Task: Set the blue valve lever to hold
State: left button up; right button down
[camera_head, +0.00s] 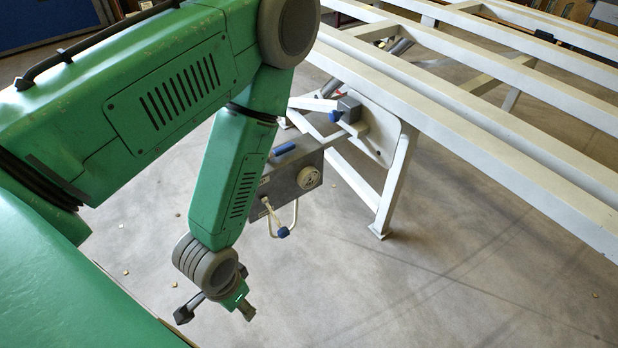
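A grey control box (285,185) hangs beside the pale tilting frame's leg, partly hidden by my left arm. A blue bar-shaped handle (285,149) lies along its top. A pale lever (270,213) with a blue end knob (283,232) hangs at its lower front. Another blue part (335,116) sits by a grey block at the frame. I cannot tell for certain which blue part is the valve lever. My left gripper (215,312) is below and left of the box, apart from it, its fingertips spread and empty. My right gripper is out of view.
A round pale dial (309,178) is on the box face, and a bent pale rod (293,218) hangs below. The pale frame (470,120) spans the upper right, with a leg (396,185) standing on the floor. The concrete floor (450,280) at lower right is mostly clear.

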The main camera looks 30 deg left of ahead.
aim_at(283, 232)
jog(key=j+u, duration=0.75)
jog(key=k+l, duration=0.05)
jog(key=l, duration=0.05)
